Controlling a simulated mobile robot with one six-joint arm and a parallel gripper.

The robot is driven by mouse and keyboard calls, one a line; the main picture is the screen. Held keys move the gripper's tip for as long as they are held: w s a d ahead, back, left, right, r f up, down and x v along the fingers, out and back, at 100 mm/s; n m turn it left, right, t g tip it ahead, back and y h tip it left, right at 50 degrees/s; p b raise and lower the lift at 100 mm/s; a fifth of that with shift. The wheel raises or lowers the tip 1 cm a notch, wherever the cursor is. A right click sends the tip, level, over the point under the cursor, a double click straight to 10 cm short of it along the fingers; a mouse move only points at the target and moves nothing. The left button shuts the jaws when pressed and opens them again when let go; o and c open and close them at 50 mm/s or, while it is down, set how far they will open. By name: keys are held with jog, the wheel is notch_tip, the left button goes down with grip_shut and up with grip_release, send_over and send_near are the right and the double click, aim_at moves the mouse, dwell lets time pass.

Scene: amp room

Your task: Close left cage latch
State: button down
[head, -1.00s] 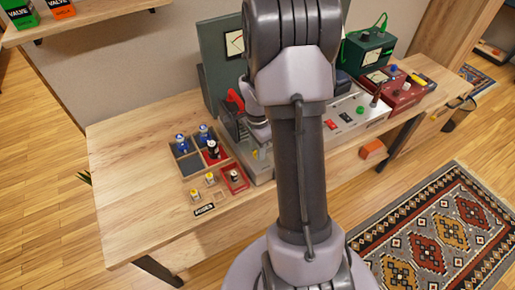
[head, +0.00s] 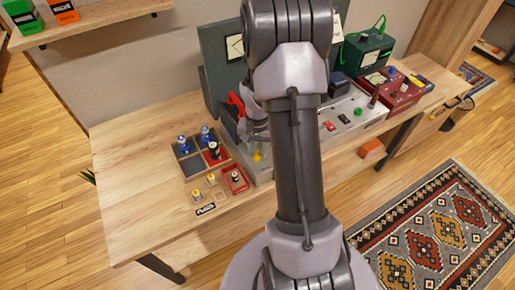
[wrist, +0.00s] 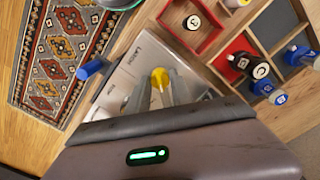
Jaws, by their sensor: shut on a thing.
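The latch's yellow knob (wrist: 160,79) sits on the light metal front panel (wrist: 118,88) of the amp chassis, beside a small printed label. In the wrist view my gripper (wrist: 160,92) is shut on this yellow knob, with the grey fingers at its sides. The yellow knob also shows small in the head view (head: 257,156), just below my wrist. My arm hides much of the chassis and of the cage there, so the latch's exact position cannot be told. A red handle (head: 235,103) stands behind my wrist.
A wooden tray (head: 184,150) with blue-capped and dark valves lies left of the chassis, with a red-lined compartment (head: 236,180) near it. The bench's left part (head: 130,150) is clear.

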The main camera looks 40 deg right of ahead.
aim_at(257, 152)
jog(key=n+p, duration=0.1)
jog(key=n, duration=0.3)
jog(key=shift+n+p, duration=0.6)
jog(key=shift+n, duration=1)
jog(key=c, duration=1.1)
grip_release()
notch_tip(257, 152, up, 17)
jog(key=p, duration=0.5)
jog(key=shift+r+p, duration=0.2)
jog(key=shift+p, duration=0.2)
